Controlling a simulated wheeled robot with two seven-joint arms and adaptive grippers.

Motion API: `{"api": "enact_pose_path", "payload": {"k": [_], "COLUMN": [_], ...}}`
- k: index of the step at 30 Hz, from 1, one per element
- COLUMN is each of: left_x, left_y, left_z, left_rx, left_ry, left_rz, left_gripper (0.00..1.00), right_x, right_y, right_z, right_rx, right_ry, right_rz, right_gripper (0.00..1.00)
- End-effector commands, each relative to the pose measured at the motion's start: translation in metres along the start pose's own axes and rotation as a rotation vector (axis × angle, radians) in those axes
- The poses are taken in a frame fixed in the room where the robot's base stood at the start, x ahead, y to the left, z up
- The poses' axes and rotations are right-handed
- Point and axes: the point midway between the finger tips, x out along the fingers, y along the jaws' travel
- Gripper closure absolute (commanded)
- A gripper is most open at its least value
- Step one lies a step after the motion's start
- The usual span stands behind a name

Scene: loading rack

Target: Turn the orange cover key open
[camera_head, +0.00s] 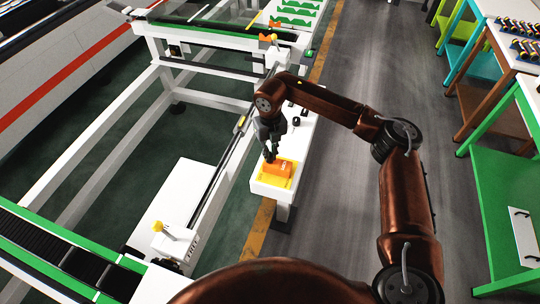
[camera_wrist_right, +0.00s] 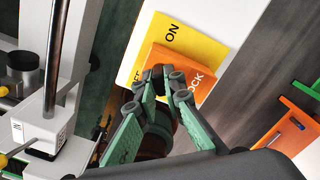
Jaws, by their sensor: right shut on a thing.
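The orange cover key (camera_head: 284,168) is a block on a yellow plate (camera_head: 266,181) at the end of a white narrow bench. In the right wrist view the orange key (camera_wrist_right: 193,69) shows part of the word "LOCK", and the yellow plate (camera_wrist_right: 189,38) shows "ON" and part of another word. The fingers hide part of the key. My left gripper is not in view.
The white bench (camera_head: 307,131) runs away along a white frame with a rail (camera_head: 222,170) on its left. A yellow-knobbed lever (camera_head: 164,228) stands on a white box at lower left. Workbenches (camera_head: 510,125) stand at right. The grey floor between is clear.

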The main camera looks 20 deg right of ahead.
Motion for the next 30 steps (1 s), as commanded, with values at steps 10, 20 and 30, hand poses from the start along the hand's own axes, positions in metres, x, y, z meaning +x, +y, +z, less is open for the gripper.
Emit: {"api": "enact_pose_path", "payload": {"k": [10, 20, 30], "left_x": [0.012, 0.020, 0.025], "left_y": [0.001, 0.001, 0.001], "left_z": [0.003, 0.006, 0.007], "left_rx": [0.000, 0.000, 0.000], "left_ry": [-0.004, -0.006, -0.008], "left_rz": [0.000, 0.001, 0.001], "left_gripper": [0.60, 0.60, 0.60], "right_x": [0.001, 0.000, -0.001], "right_y": [0.000, 0.000, 0.001], "right_z": [0.001, 0.001, 0.001], "right_rx": [-0.329, -0.624, -0.825], "right_ry": [-0.002, -0.003, -0.003], "right_rz": [0.000, -0.001, 0.000], "right_gripper": [1.00, 1.00, 1.00]}}
